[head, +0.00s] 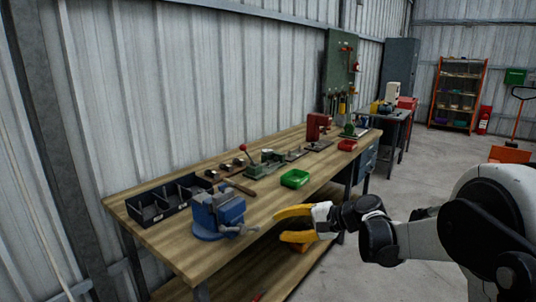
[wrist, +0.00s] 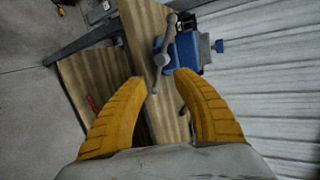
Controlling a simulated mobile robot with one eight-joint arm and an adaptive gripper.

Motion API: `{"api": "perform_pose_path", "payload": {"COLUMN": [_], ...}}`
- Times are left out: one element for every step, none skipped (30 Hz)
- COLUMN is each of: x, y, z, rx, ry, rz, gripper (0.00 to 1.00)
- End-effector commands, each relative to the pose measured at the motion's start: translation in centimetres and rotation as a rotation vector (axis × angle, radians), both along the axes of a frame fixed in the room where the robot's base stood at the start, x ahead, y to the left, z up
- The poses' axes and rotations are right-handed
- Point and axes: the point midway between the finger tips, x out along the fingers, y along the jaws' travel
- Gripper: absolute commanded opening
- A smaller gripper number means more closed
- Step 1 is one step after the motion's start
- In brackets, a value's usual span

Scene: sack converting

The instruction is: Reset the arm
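My gripper (head: 283,225) has two yellow fingers and sits at the front edge of the wooden workbench (head: 185,244) in the head view. In the wrist view the fingers of my gripper (wrist: 160,82) are spread apart with nothing between them. My white and black arm reaches in from the right. A blue vise (head: 218,214) stands on the near end of the bench, to the left of my gripper. It also shows in the wrist view, where the blue vise (wrist: 184,50) lies beyond the fingertips, apart from them.
A corrugated wall runs behind. The concrete floor (head: 430,182) is open to the right.

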Motion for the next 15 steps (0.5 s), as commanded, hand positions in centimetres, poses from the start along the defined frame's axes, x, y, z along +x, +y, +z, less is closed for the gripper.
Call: {"api": "perform_pose_path", "payload": {"x": [-2.0, -3.0, -4.5, -5.7, -6.8, -8.5, -9.7, -10.9, -12.6, -13.9, -15.2, -16.9, -18.1, -19.4, -21.0], "y": [-0.2, -0.5, -0.8, -1.1, -1.5, -2.0, -2.5, -3.0, -3.6, -4.2, -4.7, -5.5, -6.1, -6.7, -7.6], "z": [1.0, 1.3, 1.8, 2.0, 2.3, 2.5, 2.7, 2.8, 2.9, 2.9, 2.9, 2.8, 2.7, 2.6, 2.4], "rx": [-0.071, -0.116, -0.177, -0.221, -0.267, -0.327, -0.373, -0.420, -0.479, -0.526, -0.571, -0.633, -0.677, -0.723, -0.785], "ry": [-0.015, -0.025, -0.037, -0.049, -0.060, -0.075, -0.087, -0.098, -0.114, -0.128, -0.139, -0.157, -0.170, -0.183, -0.202], "rz": [0.000, -0.001, 0.000, 0.002, 0.002, 0.006, 0.008, 0.011, 0.016, 0.020, 0.026, 0.033, 0.040, 0.046, 0.055], "gripper": [0.35, 0.35, 0.35, 0.35, 0.35, 0.35, 0.35, 0.35, 0.35, 0.35, 0.35, 0.35, 0.35, 0.35, 0.35]}}
